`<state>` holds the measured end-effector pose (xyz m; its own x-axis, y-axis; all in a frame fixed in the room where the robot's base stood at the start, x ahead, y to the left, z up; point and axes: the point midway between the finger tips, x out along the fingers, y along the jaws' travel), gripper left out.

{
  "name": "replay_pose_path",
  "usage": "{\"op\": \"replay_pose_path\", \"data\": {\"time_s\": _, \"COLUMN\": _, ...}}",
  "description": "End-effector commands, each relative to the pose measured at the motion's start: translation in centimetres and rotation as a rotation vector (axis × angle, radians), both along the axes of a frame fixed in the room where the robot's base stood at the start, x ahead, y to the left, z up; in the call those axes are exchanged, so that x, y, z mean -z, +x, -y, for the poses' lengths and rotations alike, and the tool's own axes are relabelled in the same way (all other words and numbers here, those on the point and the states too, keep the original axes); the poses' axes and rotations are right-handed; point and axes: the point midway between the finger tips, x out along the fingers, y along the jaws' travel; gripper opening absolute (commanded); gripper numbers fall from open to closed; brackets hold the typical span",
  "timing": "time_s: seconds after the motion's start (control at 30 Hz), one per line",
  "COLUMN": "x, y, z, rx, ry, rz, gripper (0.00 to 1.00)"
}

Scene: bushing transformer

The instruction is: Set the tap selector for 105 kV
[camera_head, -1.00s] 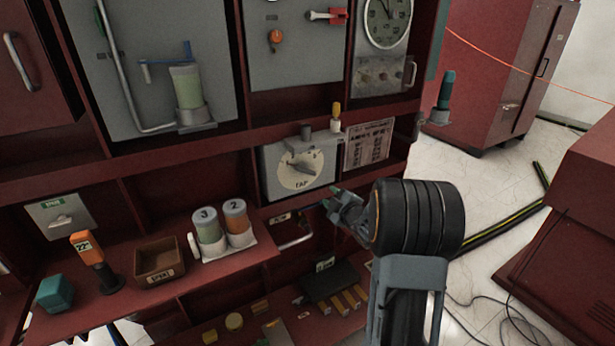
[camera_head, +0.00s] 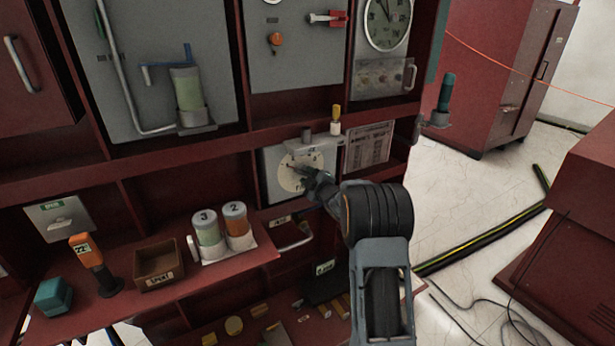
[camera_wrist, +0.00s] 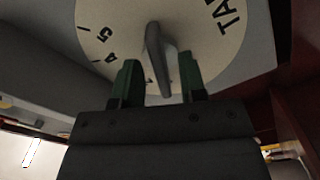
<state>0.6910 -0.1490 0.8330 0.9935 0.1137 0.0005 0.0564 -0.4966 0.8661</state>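The tap selector is a grey box with a round cream dial (camera_head: 288,179) marked TAP, on the cabinet's middle shelf. In the wrist view the dial (camera_wrist: 98,22) shows the figures 5 and 4 on its left side, upside down or tilted. Its grey pointer knob (camera_wrist: 158,58) stands out from the dial centre. My gripper (camera_wrist: 161,85) is open, with one green finger on each side of the knob and small gaps visible. In the head view my gripper (camera_head: 305,176) covers part of the dial and knob, so the pointed-at position is unclear.
A printed chart (camera_head: 369,147) hangs right of the dial, too small to read. A yellow-topped item (camera_head: 336,118) stands above it. Numbered canisters (camera_head: 222,228) and a brown bin (camera_head: 159,263) sit on the shelf at left.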

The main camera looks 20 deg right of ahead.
Motion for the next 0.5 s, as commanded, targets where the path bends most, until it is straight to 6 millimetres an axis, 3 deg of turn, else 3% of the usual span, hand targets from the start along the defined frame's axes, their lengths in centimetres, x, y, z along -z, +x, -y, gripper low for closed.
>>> {"op": "replay_pose_path", "data": {"time_s": 0.5, "x": 0.02, "y": 1.12, "z": -0.15, "rx": 0.0, "ry": 0.001, "rz": 0.0, "gripper": 0.37}}
